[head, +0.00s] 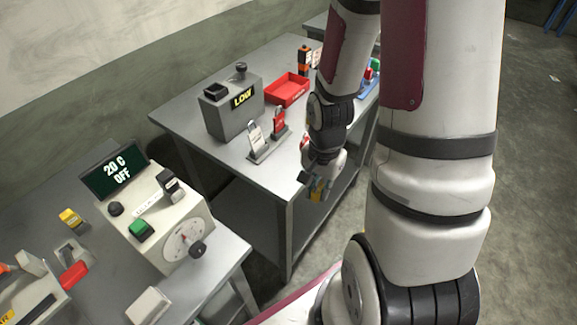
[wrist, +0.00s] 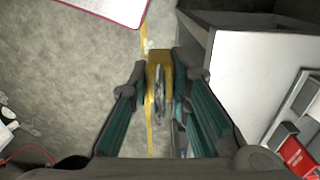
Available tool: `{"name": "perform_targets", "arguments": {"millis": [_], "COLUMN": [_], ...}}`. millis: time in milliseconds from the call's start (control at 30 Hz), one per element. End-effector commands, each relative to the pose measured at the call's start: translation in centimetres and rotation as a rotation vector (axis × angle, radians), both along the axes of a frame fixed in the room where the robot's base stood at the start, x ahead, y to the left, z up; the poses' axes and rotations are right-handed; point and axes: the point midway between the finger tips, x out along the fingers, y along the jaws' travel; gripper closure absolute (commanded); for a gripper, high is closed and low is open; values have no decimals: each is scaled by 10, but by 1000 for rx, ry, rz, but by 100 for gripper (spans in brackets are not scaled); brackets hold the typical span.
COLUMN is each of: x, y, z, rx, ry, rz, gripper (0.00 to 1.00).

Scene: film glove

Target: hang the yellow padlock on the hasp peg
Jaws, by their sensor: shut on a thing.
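My gripper (head: 314,184) hangs in the air beside the front edge of the grey table, shut on the yellow padlock (head: 317,193). In the wrist view the yellow padlock (wrist: 155,65) sits between the two fingers of my gripper (wrist: 158,90), with a greyish metal part of it towards the camera. It hangs over the floor, apart from the table. I cannot tell which part, if any, is the hasp peg.
The grey table (head: 187,118) also carries a grey box marked LOW (head: 232,112) and a red tray (head: 289,90). A nearer bench holds a control box with a dial (head: 165,225) and a small yellow item (head: 72,218). Open floor (wrist: 80,75) lies below my gripper.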

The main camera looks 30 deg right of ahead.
Motion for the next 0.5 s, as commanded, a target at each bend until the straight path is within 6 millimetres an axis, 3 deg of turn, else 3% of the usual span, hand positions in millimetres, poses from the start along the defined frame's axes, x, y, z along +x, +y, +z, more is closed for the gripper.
{"name": "perform_targets", "arguments": {"millis": [433,500], "x": [32,48], "y": [-4,-6], "z": [-7,-8], "rx": [-2,-1], "ry": [-3,-4], "rz": [1,2], "gripper": [100,100]}}
